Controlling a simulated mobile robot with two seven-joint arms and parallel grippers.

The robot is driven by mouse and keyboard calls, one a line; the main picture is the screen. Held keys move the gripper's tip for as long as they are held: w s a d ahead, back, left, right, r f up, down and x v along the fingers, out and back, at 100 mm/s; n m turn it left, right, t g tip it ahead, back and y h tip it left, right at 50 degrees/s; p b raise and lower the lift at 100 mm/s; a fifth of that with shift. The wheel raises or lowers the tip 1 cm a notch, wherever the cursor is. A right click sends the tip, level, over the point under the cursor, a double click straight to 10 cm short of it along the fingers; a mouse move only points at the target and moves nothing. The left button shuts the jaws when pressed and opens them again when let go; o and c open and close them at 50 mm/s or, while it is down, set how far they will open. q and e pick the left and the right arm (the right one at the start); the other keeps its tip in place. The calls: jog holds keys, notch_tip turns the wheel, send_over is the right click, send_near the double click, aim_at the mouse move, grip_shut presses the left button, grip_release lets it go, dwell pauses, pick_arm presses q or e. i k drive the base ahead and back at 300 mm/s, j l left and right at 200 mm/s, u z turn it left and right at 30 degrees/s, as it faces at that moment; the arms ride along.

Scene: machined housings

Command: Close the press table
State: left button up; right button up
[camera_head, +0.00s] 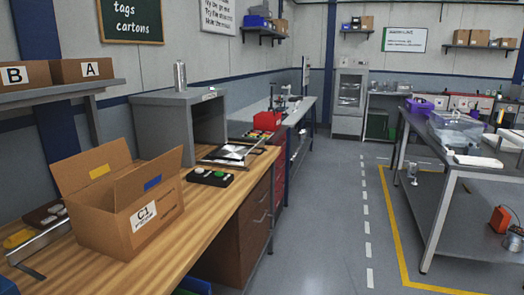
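A grey box-shaped press housing (160,128) stands on the wooden workbench, left of centre, with its open side facing right. A flat table (207,160) extends out of its opening, with a shiny metal piece (233,151) on it. The table looks pulled out; how far it reaches inside is hidden by the housing wall. A black control box (208,177) with a green and a pale button lies on the bench in front of the press. Neither of my grippers shows in the head view.
An open cardboard carton (108,223) labelled C1 stands on the near bench, its raised flaps close to the press. A silver cylinder (180,76) stands on the housing. A red box (267,121) sits beyond the table. The floor aisle (322,215) on the right is clear.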

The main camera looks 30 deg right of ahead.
aim_at(231, 154)
jog(key=i+l, duration=0.15)
jog(key=l, duration=0.2)
jog(key=i+l+u, duration=0.1)
jog(key=l, duration=0.25)
jog(key=i+l, duration=0.2)
jog(key=l, duration=0.2)
jog(key=i+l+u, duration=0.1)
jog(key=l, duration=0.25)
jog(key=i+l, duration=0.2)
jog(key=l, duration=0.2)
jog(key=i+l+u, duration=0.1)
jog(key=l, duration=0.3)
jog(key=i+l, duration=0.15)
jog(key=l, duration=0.25)
jog(key=i+l+u, duration=0.1)
jog(key=l, duration=0.3)
